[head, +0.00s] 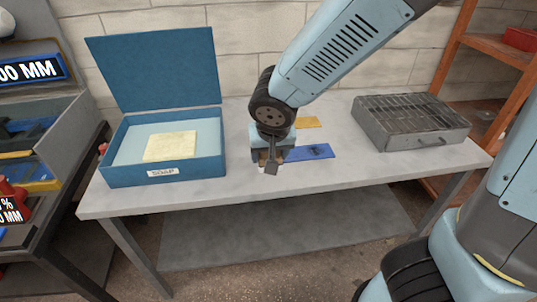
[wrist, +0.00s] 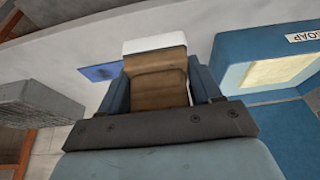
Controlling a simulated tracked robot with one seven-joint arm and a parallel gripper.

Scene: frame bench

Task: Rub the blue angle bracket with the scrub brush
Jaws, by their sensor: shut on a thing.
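My gripper (head: 268,160) is shut on the scrub brush, low over the table at the left end of the blue angle bracket. In the wrist view the brush (wrist: 155,80) is a brown wooden block with a white edge at its far end, between the two blue-grey fingers. The blue angle bracket (head: 310,153) lies flat on the table with a dark patch on it; its left part is hidden by my gripper. It also shows in the wrist view (wrist: 100,72), left of the brush. I cannot tell whether the brush touches the bracket or table.
A yellow piece (head: 307,122) lies behind the blue bracket. An open blue box labelled SOAP (head: 190,167), holding a pale yellow block (head: 170,146), stands at the left. A grey metal case with a grille top (head: 410,122) stands at the right. The table's front strip is clear.

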